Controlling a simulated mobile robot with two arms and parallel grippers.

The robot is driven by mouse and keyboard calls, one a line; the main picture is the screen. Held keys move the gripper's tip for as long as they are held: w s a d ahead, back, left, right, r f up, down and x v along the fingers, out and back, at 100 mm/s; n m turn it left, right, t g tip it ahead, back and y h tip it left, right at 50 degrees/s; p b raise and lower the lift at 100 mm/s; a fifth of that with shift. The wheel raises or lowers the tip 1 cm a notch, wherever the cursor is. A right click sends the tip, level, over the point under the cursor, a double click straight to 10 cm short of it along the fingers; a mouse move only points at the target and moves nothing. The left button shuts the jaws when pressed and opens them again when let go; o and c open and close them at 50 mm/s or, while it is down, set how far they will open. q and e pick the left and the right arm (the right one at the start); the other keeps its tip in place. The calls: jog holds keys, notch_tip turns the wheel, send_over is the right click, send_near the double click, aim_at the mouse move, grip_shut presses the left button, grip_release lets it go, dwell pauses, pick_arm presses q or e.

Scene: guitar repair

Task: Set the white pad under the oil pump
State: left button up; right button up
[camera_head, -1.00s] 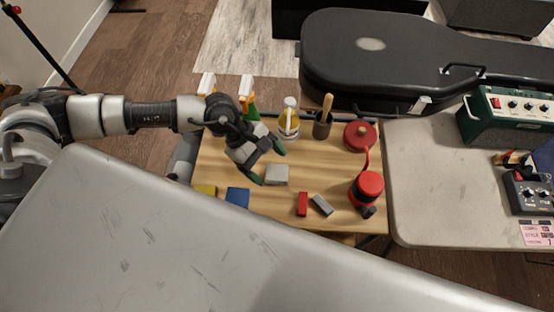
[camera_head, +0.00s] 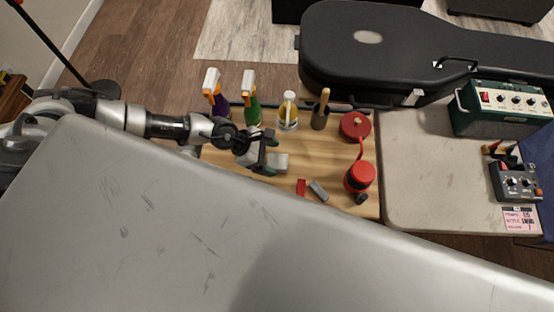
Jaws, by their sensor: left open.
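The white pad (camera_head: 281,162) lies on the wooden bench top (camera_head: 325,158), below the bottles in the picture. My right gripper is not in view.
Purple (camera_head: 217,99) and green (camera_head: 251,108) spray bottles stand left of the pump. A brush cup (camera_head: 320,116) and red tin (camera_head: 354,126) stand right. Red (camera_head: 301,187) and grey (camera_head: 319,191) blocks and a red-topped container (camera_head: 359,178) are nearer. The bench's front left is hidden.

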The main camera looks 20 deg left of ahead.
aim_at(280, 161)
pick_arm(q)
jog(key=x, duration=0.3)
jog(key=shift+d, duration=0.15)
jog(key=shift+c, duration=0.3)
jog(key=c, duration=1)
jog(key=shift+r, duration=0.1)
